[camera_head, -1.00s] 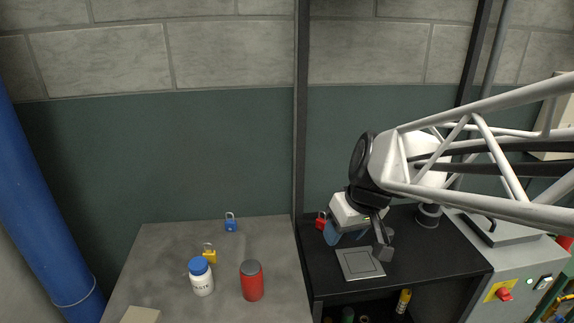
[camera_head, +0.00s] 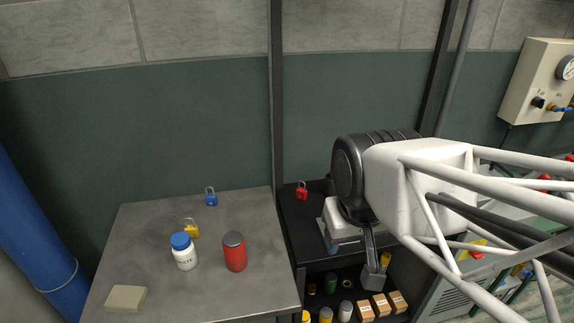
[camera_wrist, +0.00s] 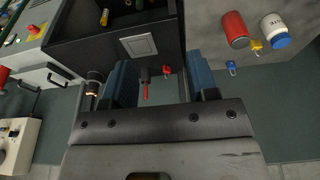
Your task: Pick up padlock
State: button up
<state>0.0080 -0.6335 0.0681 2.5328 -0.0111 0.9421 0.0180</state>
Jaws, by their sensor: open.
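A red padlock (camera_head: 301,190) stands near the back left of the black cabinet top. A blue padlock (camera_head: 211,197) stands near the back edge of the grey table, and a yellow padlock (camera_head: 192,229) stands partly behind a white bottle. My gripper (camera_head: 352,258) is open and empty above the cabinet, to the right of the red padlock, pointing down. In the wrist view the red padlock (camera_wrist: 167,71) shows between the two blue-grey fingers, some way beyond them. The blue padlock (camera_wrist: 231,68) and yellow padlock (camera_wrist: 256,45) lie right of the fingers there.
A white bottle with blue cap (camera_head: 185,252) and a red canister (camera_head: 234,252) stand on the grey table (camera_head: 250,295). A beige block (camera_head: 125,299) lies at its front left. The open shelf holds several cans and boxes (camera_head: 381,304). A dark post rises behind the table-cabinet gap.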

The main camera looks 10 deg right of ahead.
jog(key=shift+r, duration=0.1)
notch_tip(320, 180, up, 5)
jog(key=m+g+y, duration=0.1)
jog(key=m+y, duration=1.3)
jog(key=m, duration=0.5)
send_over(196, 226)
jog(key=d, duration=0.6)
jog(key=f, duration=3)
jog(key=shift+s+a+f, duration=0.2)
jog(key=shift+s+a, duration=0.05)
jog(key=shift+s, duration=0.05)
jog(key=shift+a, duration=0.1)
jog(key=shift+x, duration=1.2)
